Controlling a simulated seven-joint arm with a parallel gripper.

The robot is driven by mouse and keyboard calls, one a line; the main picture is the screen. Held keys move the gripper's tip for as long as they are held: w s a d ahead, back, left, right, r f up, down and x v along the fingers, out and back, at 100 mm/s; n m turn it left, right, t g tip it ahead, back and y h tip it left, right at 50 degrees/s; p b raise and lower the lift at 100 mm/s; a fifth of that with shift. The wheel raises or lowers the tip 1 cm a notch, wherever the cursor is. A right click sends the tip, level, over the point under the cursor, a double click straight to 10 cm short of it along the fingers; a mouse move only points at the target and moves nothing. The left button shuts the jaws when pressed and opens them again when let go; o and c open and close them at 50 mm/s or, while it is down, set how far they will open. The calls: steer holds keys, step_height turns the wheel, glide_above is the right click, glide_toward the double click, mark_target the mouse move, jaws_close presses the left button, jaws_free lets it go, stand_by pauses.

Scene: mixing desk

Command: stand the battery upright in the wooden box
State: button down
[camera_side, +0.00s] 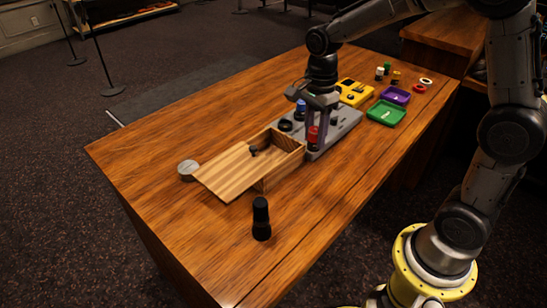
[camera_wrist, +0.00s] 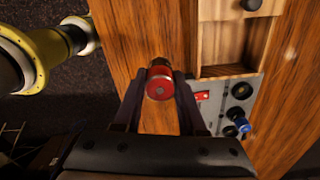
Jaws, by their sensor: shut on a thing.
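The battery (camera_wrist: 160,80) is a red cylinder with a darker band. My gripper (camera_wrist: 159,88) is shut on it, with one finger on each side and its round end facing the wrist camera. In the side view the red battery (camera_side: 313,134) hangs between my fingers (camera_side: 316,128), over or beside the grey panel and just right of the box; its height is hard to tell. The wooden box (camera_side: 298,157) is partly open. Its striped lid (camera_side: 222,173), with a black knob, is slid to the left. The open part of the box also shows in the wrist view (camera_wrist: 232,72), right of the battery.
A grey panel (camera_side: 345,125) with knobs lies beside the box. A black upright cylinder (camera_side: 261,220) and a grey disc (camera_side: 188,170) stand nearby. Purple (camera_side: 396,95) and green (camera_side: 385,112) trays and a yellow device (camera_side: 354,92) are farther back. The table's front right is clear.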

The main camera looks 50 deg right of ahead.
steer(key=w+f, duration=0.3)
steer(key=w, duration=0.1)
steer(key=w+f, duration=0.3)
steer(key=w, duration=0.2)
steer(key=w+f, duration=0.3)
steer(key=w, duration=0.1)
steer(key=shift+w+d+f, duration=0.15)
steer(key=shift+w+f, duration=0.1)
steer(key=shift+w, duration=0.15)
steer(key=shift+w+f, duration=0.1)
steer(key=shift+f, duration=1.55)
steer(key=shift+f, duration=0.15)
steer(key=shift+c, duration=2.4)
jaws_free()
step_height(320, 180, up, 12)
steer(key=shift+r, duration=0.25)
